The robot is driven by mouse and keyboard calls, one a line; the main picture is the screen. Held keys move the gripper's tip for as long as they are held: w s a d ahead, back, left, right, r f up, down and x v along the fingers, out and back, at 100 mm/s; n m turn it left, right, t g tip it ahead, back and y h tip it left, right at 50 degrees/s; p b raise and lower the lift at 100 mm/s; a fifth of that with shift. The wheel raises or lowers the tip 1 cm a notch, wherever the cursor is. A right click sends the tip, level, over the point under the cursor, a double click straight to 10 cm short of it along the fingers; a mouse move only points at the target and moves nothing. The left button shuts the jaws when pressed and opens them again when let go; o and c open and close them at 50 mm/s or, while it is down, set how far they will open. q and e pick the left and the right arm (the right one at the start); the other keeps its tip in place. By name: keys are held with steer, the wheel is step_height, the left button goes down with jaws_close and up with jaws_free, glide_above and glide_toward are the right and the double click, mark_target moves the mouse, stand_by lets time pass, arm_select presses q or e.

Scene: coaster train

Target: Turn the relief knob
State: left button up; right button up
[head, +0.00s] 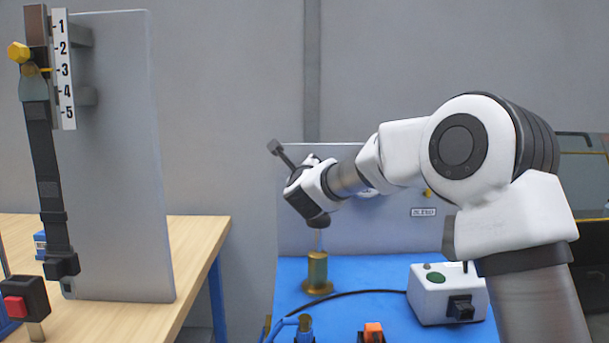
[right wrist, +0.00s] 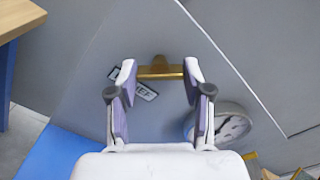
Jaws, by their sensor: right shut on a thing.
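The relief knob (right wrist: 159,71) is a brass bar handle on the grey panel, seen in the right wrist view beside a partly hidden white label ending in "EF" (right wrist: 145,91). My right gripper (right wrist: 162,78) has its two fingers on either side of the bar, shut on its ends. The bar lies about level across the picture. In the head view my right wrist (head: 309,194) is in front of the grey panel (head: 350,160) and hides the knob and fingertips. My left gripper is not in view.
A round gauge (right wrist: 222,124) is right of the fingers. A wooden table (head: 195,245) is left.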

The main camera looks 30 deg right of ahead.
steer(key=o, duration=1.2)
steer(key=shift+c, duration=0.2)
steer(key=v, duration=1.2)
steer(key=shift+f, duration=0.15)
